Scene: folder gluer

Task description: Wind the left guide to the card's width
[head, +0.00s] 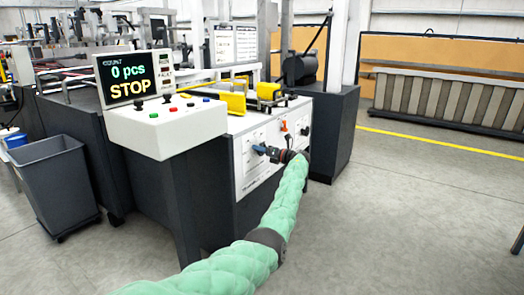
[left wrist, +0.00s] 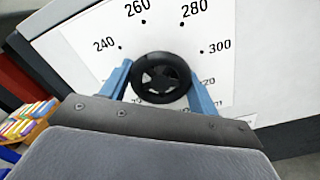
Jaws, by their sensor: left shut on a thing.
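A black handwheel (left wrist: 161,78) sits at the centre of a white dial plate (left wrist: 88,38) in the left wrist view. The plate carries numbers around the wheel, with 240, 260, 280 and 300 readable; lower ones are partly hidden. My left gripper (left wrist: 158,74) has its blue fingers on either side of the wheel and is shut on it. In the head view the left gripper (head: 262,150) is at the machine's white side panel (head: 243,172), and hides the wheel. Two yellow guide pieces (head: 232,103) (head: 268,91) show on top of the machine. My right gripper is not visible.
A control box (head: 165,127) with coloured buttons and a screen (head: 128,80) reading "0 pcs STOP" stands left of the panel. A grey bin (head: 52,182) stands at the left. Another small knob (head: 304,131) is on the panel.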

